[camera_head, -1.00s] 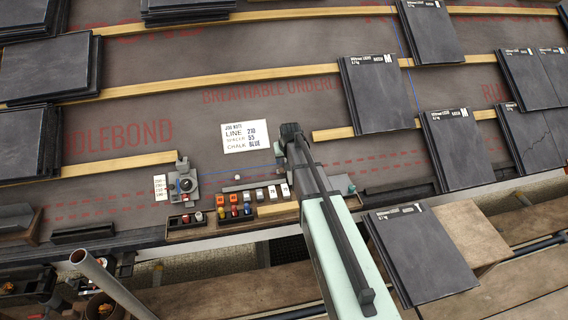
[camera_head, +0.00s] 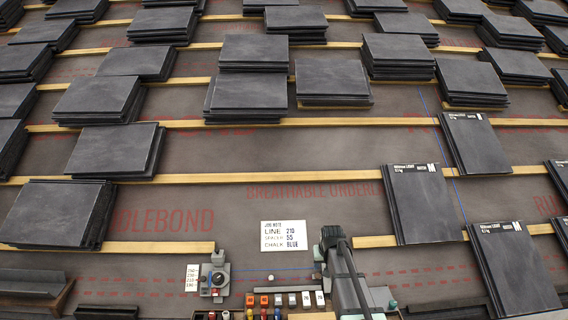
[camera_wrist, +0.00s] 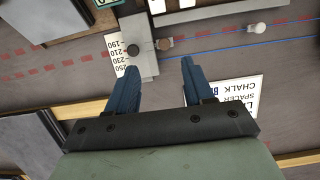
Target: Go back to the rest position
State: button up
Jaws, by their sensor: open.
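My gripper (camera_wrist: 157,85) is open in the wrist view, with two dark blue fingers apart and nothing between them. It hangs above the roof underlay, close to a small grey device (camera_wrist: 138,50) with a dark knob and a number scale. The white job note (camera_wrist: 238,95) lies to the right of the fingers, partly hidden by my gripper. In the head view my arm reaches up from the bottom edge, and its dark end (camera_head: 333,238) is right of the job note (camera_head: 284,235). The fingertips cannot be made out there.
Slate stacks stand on the wooden battens (camera_head: 230,179), including a labelled stack (camera_head: 422,203) right of my arm. The device (camera_head: 214,280) shows left of the note, and a row of coloured small items (camera_head: 278,300) lies below it. The underlay around the note is mostly clear.

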jog(key=s+f+g, duration=0.3)
jog(key=s+f, duration=0.7)
jog(key=s, duration=0.8)
jog(key=s+a+f+g, duration=0.1)
jog(key=s+f+g, duration=0.3)
jog(key=s+f, duration=0.6)
jog(key=s+f+g, duration=0.3)
jog(key=s+f, duration=0.7)
jog(key=s, duration=1.7)
jog(key=shift+s+a+g, duration=0.3)
jog(key=shift+s+a, duration=0.05)
jog(key=shift+a, duration=0.05)
